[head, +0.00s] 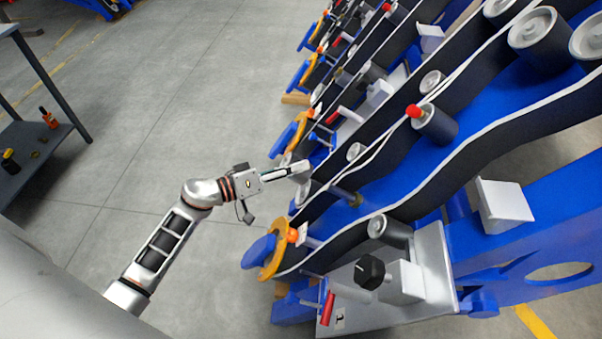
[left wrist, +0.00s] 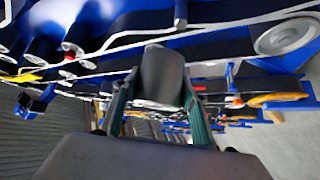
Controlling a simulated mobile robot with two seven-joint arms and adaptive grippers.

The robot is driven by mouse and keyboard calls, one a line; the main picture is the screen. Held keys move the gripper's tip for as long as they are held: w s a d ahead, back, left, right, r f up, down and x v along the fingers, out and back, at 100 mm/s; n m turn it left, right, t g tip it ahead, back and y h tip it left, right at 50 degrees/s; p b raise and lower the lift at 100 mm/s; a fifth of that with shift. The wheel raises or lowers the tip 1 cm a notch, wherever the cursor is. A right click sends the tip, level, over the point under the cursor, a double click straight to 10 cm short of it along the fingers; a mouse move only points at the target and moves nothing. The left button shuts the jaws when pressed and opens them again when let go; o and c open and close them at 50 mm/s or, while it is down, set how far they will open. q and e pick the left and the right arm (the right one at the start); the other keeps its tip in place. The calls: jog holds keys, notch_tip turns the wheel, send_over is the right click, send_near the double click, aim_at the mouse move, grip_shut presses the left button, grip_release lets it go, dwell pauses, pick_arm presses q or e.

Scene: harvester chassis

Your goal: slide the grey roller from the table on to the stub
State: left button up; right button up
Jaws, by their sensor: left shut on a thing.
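My left gripper (head: 287,171) reaches in from the left to the near edge of the blue chassis. It is shut on the grey roller (head: 300,167). In the left wrist view the roller (left wrist: 162,75) sits between the two green-edged fingers and looks dark grey, with a rounded end. A short bare rod (head: 346,196), which looks like the stub, sticks out among the belts to the right of and below the held roller, apart from it. I cannot tell for certain that it is the stub. My right gripper is not in view.
The chassis carries several dark belts and fitted rollers, including one with a red cap (head: 434,122). Orange-and-blue discs (head: 266,251) line its near edge. A dark table (head: 40,150) with small items on its shelf stands at far left. Open grey floor lies between.

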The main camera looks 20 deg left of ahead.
aim_at(305, 176)
pick_arm(q)
jog(key=f, duration=0.1)
jog(key=w+f+n+t, duration=0.1)
jog(key=shift+w+f+y, duration=0.1)
jog(key=shift+f+y, duration=0.2)
jog(key=shift+f, duration=0.05)
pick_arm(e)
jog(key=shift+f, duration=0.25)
pick_arm(q)
jog(key=shift+r, duration=0.1)
